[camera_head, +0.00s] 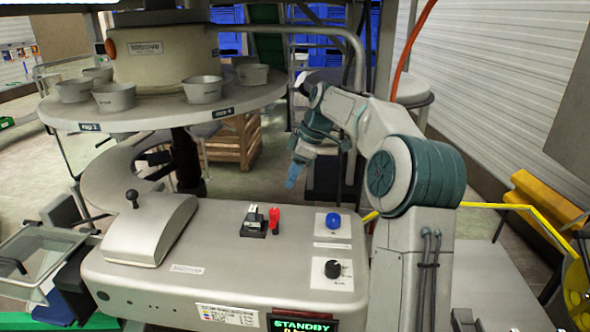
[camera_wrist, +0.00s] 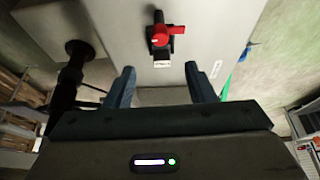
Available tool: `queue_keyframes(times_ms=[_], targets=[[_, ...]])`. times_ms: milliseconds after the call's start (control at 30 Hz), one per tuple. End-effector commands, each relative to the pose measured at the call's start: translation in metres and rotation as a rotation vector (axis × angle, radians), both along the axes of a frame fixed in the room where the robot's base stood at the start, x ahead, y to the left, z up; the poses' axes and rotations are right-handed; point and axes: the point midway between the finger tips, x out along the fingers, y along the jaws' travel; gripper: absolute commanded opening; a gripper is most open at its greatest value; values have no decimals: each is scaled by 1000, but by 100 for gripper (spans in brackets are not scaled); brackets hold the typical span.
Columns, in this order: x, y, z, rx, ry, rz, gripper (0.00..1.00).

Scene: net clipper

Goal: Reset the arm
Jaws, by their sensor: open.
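My gripper (camera_head: 293,178) hangs from my arm beyond the far edge of the control console, above the floor, with its fingers pointing down. In the wrist view its two blue fingers (camera_wrist: 160,88) stand wide apart with nothing between them. The grey console (camera_head: 195,240) lies in front of the fingers there. A red-handled switch (camera_head: 274,220) sits on the console top; it also shows in the wrist view (camera_wrist: 161,36), apart from the fingers. My arm is bent, with its elbow raised at right.
A round table (camera_head: 150,119) bearing several grey pots stands at the back left. The console also holds a blue button (camera_head: 333,220), a black knob (camera_head: 332,268) and a black-knobbed lever (camera_head: 132,197). A wooden crate (camera_head: 236,140) stands behind. A yellow rail (camera_head: 525,208) is at right.

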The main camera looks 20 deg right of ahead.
Motion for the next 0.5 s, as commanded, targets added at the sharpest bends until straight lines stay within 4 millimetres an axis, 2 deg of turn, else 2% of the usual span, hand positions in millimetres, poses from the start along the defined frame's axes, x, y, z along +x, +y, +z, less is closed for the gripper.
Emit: queue_keyframes(times_ms=[167,500], targets=[[-2,-4,11,0,0,0,50],[-3,-3,12,-3,2,-2,50]])
